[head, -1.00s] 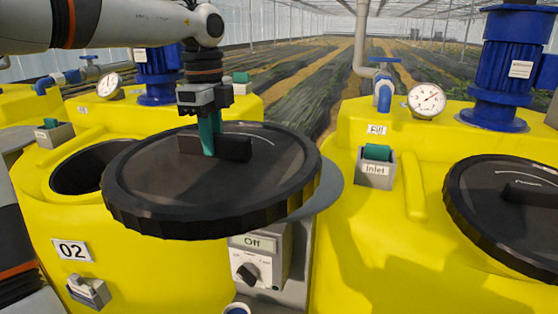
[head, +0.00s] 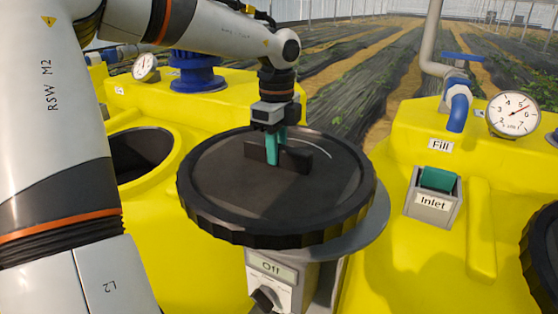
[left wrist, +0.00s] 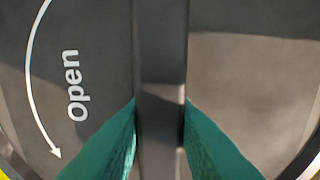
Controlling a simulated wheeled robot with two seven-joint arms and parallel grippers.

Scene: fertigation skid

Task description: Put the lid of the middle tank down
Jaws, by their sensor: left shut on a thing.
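The black round lid (head: 262,203) has a ribbed rim and a raised bar handle (head: 295,160). My left gripper (head: 276,150) is shut on that handle from above. In the left wrist view the teal fingertips (left wrist: 160,125) press on both sides of the handle, beside the word "Open". The lid looks about level over a grey round plate (head: 376,218), whose right and front edge shows beyond it. I cannot tell whether lid and plate touch. The yellow tank (head: 185,262) at left has its dark round mouth (head: 140,152) uncovered. My right gripper is out of view.
A control box marked "Off" (head: 280,272), with a knob, stands below the lid. The right yellow tank (head: 400,285) carries an "Inlet" box (head: 433,195), a gauge (head: 512,114) and a blue valve pipe (head: 459,105). Another black lid (head: 545,255) shows at the right edge.

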